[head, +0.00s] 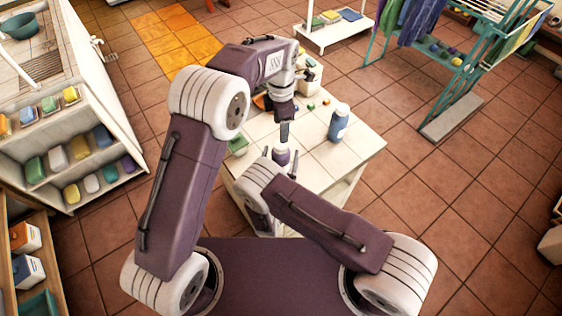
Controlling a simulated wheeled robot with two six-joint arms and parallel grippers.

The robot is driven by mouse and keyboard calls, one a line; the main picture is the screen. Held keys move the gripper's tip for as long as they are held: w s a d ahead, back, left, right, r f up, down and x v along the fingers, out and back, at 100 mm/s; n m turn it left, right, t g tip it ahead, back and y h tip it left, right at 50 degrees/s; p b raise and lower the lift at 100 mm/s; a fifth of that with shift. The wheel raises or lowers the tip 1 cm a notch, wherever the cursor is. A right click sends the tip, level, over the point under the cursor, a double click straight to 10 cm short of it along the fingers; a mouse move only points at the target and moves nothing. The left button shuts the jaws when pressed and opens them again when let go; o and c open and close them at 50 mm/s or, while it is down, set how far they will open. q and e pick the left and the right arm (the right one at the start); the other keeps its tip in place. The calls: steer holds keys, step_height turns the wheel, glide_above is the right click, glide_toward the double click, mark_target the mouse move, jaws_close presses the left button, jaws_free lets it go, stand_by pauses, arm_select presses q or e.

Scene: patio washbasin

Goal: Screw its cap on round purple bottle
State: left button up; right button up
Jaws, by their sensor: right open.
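The round purple bottle (281,157) stands on the white tiled table (351,153), partly hidden by my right arm. My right gripper (280,155) is open, with its dark fingers apart on either side of the bottle; I cannot tell whether they touch it. My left gripper (284,131) points down just above the bottle, near its top. Its fingers overlap in this view, so I cannot tell whether it is open or holds something. I cannot make out the cap; the bottle's top is hidden or too small to read.
A blue bottle (339,123) with a pale top stands to the right on the table. Small coloured blocks (311,106) lie behind, and a green item (238,146) sits at the left edge. The table's right front is clear. A drying rack (470,60) stands farther right.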

steer(key=shift+w+d, duration=0.15)
steer(key=shift+w, duration=0.75)
steer(key=shift+w+d, duration=0.1)
steer(key=shift+w, duration=0.75)
jaws_close()
arm_select(q)
steer(key=m, duration=1.3)
